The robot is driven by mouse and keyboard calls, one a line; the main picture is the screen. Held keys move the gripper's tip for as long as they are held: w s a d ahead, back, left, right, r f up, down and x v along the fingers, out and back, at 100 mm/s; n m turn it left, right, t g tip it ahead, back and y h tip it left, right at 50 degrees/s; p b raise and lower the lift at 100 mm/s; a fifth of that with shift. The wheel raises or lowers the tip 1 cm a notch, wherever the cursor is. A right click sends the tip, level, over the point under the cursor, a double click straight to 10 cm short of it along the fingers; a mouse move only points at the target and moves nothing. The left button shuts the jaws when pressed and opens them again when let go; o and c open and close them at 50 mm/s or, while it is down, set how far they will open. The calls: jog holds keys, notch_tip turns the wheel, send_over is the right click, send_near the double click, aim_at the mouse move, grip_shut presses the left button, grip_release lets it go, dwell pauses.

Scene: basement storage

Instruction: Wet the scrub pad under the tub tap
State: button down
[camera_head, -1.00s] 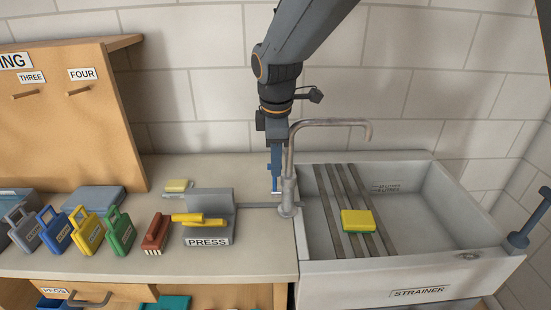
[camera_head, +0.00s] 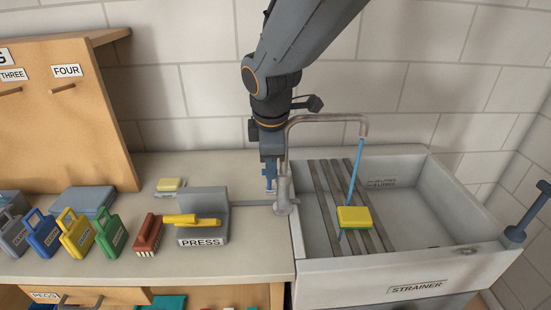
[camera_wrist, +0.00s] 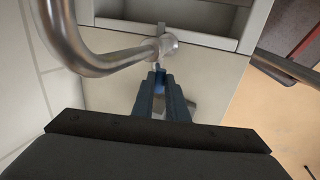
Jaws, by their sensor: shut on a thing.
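The scrub pad (camera_head: 354,218), yellow with a green underside, lies on the slats (camera_head: 327,200) across the grey tub (camera_head: 440,215). The tap (camera_head: 284,190) stands at the tub's left edge, its spout reaching over the tub. A thin blue stream of water (camera_head: 357,170) falls from the spout onto the pad, and some shows below it. My gripper (camera_head: 270,188) is low beside the tap's base, left of the tub. In the wrist view my gripper (camera_wrist: 160,75) is shut at the tap base (camera_wrist: 164,46), on what appears to be its lever, mostly hidden by the fingers.
Left of the tap stand a grey press (camera_head: 205,222) with a yellow handle, a red brush (camera_head: 148,233) and several coloured tags or cases. A small yellow-topped block (camera_head: 170,185) lies behind. A blue-grey handle (camera_head: 528,217) sticks up at the tub's right. The tub's right part is clear.

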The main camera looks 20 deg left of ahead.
jog(key=c, duration=1.7)
grip_release()
jog(key=shift+c, duration=0.2)
jog(key=b+v, duration=0.1)
jog(key=v, duration=0.6)
jog(key=shift+r, duration=0.35)
jog(key=shift+s, duration=0.15)
jog(key=w+d+f+m+g+h, duration=0.1)
jog(key=d+f+m, duration=0.35)
jog(key=d, duration=0.35)
jog(key=d+f+m, duration=0.3)
jog(key=d+m, duration=0.2)
jog(key=d, duration=0.4)
jog(key=s+d+f+m, duration=0.2)
jog(key=s+d+m, duration=0.1)
jog(key=d+m, duration=0.1)
jog(key=s+d+f+m+g, duration=0.1)
jog(key=s+d+f+m, duration=0.1)
jog(key=d, duration=0.5)
jog(key=s+d+f+m, duration=0.3)
jog(key=d+f+m, duration=0.1)
jog(key=d+m, duration=0.2)
jog(key=shift+s+f, duration=0.2)
jog(key=shift+s, duration=0.15)
